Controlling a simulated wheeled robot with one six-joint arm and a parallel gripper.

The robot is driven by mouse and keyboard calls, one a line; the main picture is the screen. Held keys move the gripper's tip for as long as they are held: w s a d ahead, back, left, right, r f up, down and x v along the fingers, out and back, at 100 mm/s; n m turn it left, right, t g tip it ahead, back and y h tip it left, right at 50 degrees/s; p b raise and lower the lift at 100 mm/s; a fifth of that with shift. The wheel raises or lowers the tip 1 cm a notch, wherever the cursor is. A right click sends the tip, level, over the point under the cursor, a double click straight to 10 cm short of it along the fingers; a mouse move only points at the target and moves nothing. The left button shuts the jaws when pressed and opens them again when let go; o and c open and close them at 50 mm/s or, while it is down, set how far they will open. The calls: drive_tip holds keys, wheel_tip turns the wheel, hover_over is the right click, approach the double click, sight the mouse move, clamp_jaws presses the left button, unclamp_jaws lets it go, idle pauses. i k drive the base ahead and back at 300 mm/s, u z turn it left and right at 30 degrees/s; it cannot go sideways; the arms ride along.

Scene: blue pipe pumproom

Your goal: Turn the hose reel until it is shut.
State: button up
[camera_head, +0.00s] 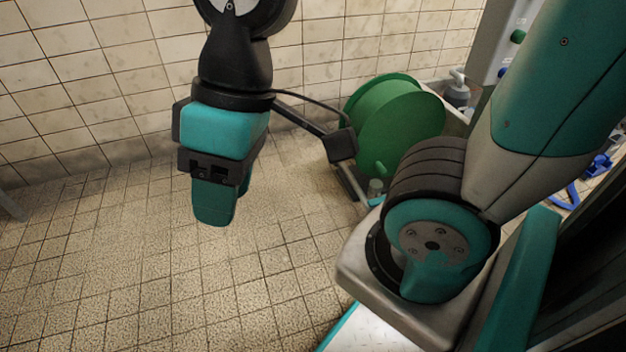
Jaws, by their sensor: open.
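The green hose reel (402,122) stands on the floor by the tiled wall, right of the picture's middle. Its round side faces toward me and a small green handle (381,169) sticks out near its lower edge. My own arm hides part of its lower right. My gripper (222,205), with teal fingers pointing down, hangs over the floor to the left of the reel, apart from it. It is open and I see nothing between its fingers. One finger mostly hides the other.
A grey panel (500,45) with green and blue buttons stands at the upper right. A grey fitting (457,92) sits behind the reel. Blue hose or pipe (598,166) shows at the right edge. The tiled floor (130,260) at the left is clear.

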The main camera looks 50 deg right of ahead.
sight(390, 112)
drive_tip(key=u, duration=0.6)
drive_tip(key=k, duration=1.25)
drive_tip(key=z, duration=1.6)
drive_tip(key=i, duration=1)
